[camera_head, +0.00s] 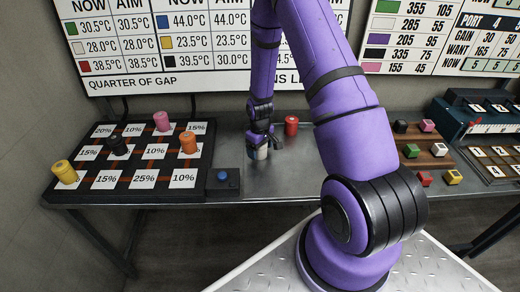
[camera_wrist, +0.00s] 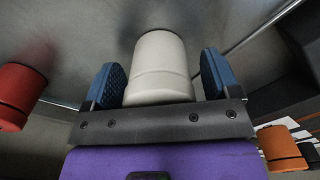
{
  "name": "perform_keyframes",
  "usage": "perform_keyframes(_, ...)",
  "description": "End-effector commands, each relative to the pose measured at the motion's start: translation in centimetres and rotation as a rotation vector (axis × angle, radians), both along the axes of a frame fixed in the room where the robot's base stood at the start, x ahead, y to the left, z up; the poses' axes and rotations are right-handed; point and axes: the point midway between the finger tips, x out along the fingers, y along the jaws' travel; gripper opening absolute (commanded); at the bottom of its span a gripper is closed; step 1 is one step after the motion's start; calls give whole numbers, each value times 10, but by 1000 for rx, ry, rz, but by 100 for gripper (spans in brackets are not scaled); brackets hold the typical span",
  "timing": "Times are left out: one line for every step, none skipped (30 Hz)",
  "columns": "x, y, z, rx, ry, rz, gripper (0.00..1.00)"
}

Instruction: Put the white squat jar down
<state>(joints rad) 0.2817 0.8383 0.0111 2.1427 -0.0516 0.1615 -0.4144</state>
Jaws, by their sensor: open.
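The white squat jar (camera_wrist: 159,65) stands on the metal table between the two blue finger pads of my gripper (camera_wrist: 163,82). The pads are apart, with a visible gap on each side of the jar. In the head view the white jar (camera_head: 260,153) shows below my gripper (camera_head: 261,140), on the bare metal middle of the table. My gripper hides its top there.
A red jar (camera_head: 291,125) stands just right of the white jar. A black board (camera_head: 103,182) with percent cards and several coloured jars is at left, with a blue button (camera_head: 223,176) beside it. A brown rack (camera_head: 427,160) with coloured cubes is at right.

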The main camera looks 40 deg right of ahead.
Motion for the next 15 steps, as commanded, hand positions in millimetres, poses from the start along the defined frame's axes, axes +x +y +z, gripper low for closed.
perform_keyframes(1,0,5,-1,-2,0,82)
perform_keyframes(1,0,8,-1,-2,0,82)
perform_keyframes(1,0,13,0,-3,0,82)
perform_keyframes(1,0,18,0,-4,0,82)
perform_keyframes(1,0,23,-1,-4,0,82)
perform_keyframes(0,0,30,0,-3,0,82)
perform_keyframes(1,0,36,-1,-4,0,82)
perform_keyframes(1,0,41,-1,-5,0,82)
perform_keyframes(1,0,49,-1,-4,0,82)
perform_keyframes(1,0,54,-1,-5,0,82)
perform_keyframes(1,0,60,-1,-5,0,82)
perform_keyframes(1,0,67,-1,-5,0,82)
perform_keyframes(1,0,72,-1,-5,0,82)
perform_keyframes(1,0,78,-1,-5,0,82)
perform_keyframes(1,0,84,-1,-4,0,82)
